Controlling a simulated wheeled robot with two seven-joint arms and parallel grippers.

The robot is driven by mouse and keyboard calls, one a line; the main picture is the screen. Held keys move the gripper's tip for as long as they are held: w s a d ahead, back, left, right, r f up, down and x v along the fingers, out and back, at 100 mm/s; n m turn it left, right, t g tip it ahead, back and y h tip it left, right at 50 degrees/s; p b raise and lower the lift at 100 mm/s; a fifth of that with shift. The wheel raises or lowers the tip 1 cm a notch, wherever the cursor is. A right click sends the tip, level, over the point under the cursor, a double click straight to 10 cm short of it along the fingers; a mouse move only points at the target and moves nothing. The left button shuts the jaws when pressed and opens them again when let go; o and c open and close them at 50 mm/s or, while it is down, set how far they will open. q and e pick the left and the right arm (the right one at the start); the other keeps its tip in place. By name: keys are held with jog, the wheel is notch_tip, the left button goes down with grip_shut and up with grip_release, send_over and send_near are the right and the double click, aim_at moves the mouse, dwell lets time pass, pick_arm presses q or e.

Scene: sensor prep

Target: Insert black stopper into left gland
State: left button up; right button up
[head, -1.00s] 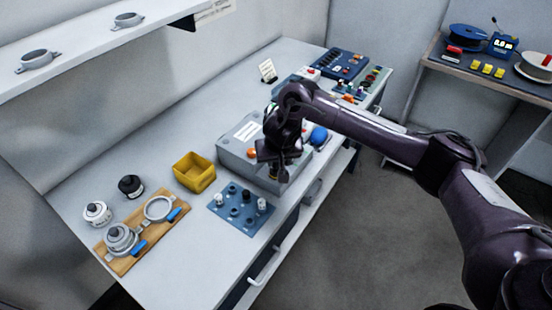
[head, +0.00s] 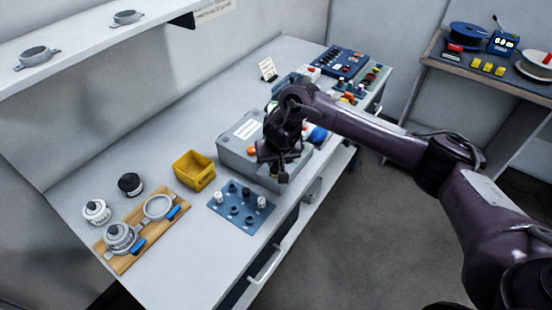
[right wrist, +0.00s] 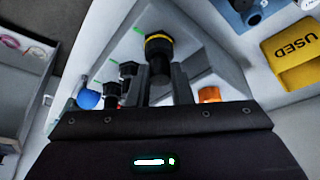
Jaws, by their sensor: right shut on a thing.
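My right gripper (head: 282,174) is at the front side of the grey box (head: 232,159). In the right wrist view its two fingers (right wrist: 160,88) are shut on a black stopper (right wrist: 158,66) with a yellow band near its far end. The stopper points toward the grey box (right wrist: 205,62); I cannot tell whether it touches the box or enters a gland. Dark round fittings (right wrist: 128,69) show on the box to the left of the fingers. The left gland cannot be clearly picked out. My left gripper is not in view.
A blue panel (head: 230,212) with small black and white pieces lies in front of the box. A yellow bin (head: 195,171), marked USED in the wrist view (right wrist: 291,48), stands left of it. A wooden board (head: 122,262) with metal rings lies further left. An orange knob (right wrist: 209,94) and blue dome (right wrist: 88,98) flank the gripper.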

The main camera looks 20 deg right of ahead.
jog(key=shift+f, duration=0.4)
dwell(0.3)
jog(key=o, duration=0.9)
jog(key=shift+o, duration=0.2)
notch_tip(320, 180, up, 7)
jog(key=p, duration=0.9)
dwell(0.5)
